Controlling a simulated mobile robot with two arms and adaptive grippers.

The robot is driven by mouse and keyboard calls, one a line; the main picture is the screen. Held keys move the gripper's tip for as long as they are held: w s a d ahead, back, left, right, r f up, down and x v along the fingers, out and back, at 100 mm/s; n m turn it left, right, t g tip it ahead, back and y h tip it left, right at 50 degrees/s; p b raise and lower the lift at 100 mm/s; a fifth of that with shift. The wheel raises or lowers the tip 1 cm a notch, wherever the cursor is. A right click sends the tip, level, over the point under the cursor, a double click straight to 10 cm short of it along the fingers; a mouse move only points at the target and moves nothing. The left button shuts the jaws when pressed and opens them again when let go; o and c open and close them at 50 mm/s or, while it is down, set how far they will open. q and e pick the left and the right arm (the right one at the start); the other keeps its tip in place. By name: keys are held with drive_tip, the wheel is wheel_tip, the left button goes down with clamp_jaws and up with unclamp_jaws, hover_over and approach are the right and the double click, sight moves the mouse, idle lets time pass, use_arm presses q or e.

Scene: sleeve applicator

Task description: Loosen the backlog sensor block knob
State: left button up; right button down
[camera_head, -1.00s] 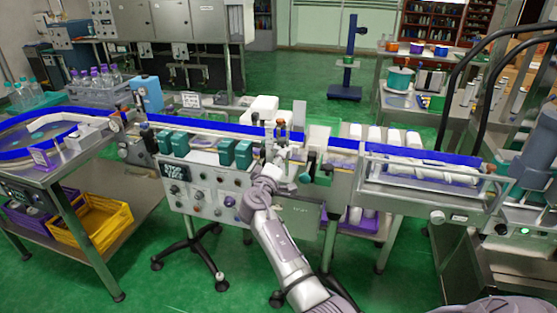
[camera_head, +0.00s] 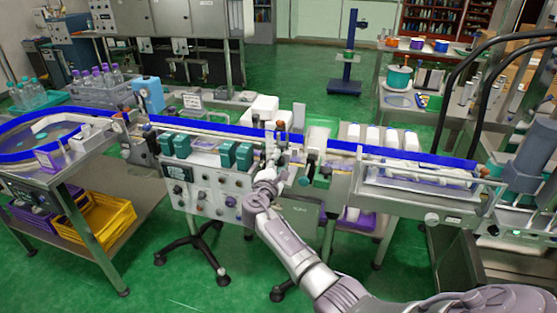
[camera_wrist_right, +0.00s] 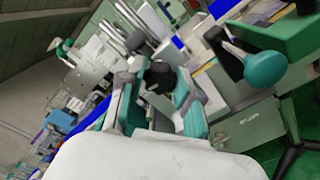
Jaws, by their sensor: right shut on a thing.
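My right gripper (camera_head: 273,157) is at the front side of the conveyor, by the sensor posts in the middle of the line. In the right wrist view, a black knob (camera_wrist_right: 160,76) sits between the teal-padded fingers of my right gripper (camera_wrist_right: 158,98), which is shut on it. In the head view the gripper hides the knob, and the lettering on the block cannot be read. My left gripper is not in view.
The blue-edged conveyor (camera_head: 215,127) runs behind my gripper. Teal blocks (camera_head: 243,156) stand left of it above the control panel (camera_head: 205,190). A teal round knob (camera_wrist_right: 265,69) on a dark stem is close by in the wrist view. Green floor is free in front.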

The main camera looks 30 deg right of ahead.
drive_tip(key=n+p, duration=0.1)
drive_tip(key=n, duration=0.1)
drive_tip(key=n+p, duration=0.1)
drive_tip(key=n, duration=0.1)
drive_tip(key=n+p, duration=0.2)
drive_tip(key=shift+r, duration=0.25)
drive_tip(key=n+p, duration=0.2)
drive_tip(key=n, duration=0.3)
drive_tip(key=shift+f, duration=0.1)
idle(0.4)
drive_tip(key=c, duration=0.8)
unclamp_jaws()
drive_tip(key=shift+f, duration=0.1)
drive_tip(key=shift+s+a+f, duration=0.1)
drive_tip(key=shift+s+a, duration=0.15)
drive_tip(key=shift+a, duration=0.2)
drive_tip(key=v, duration=1.1)
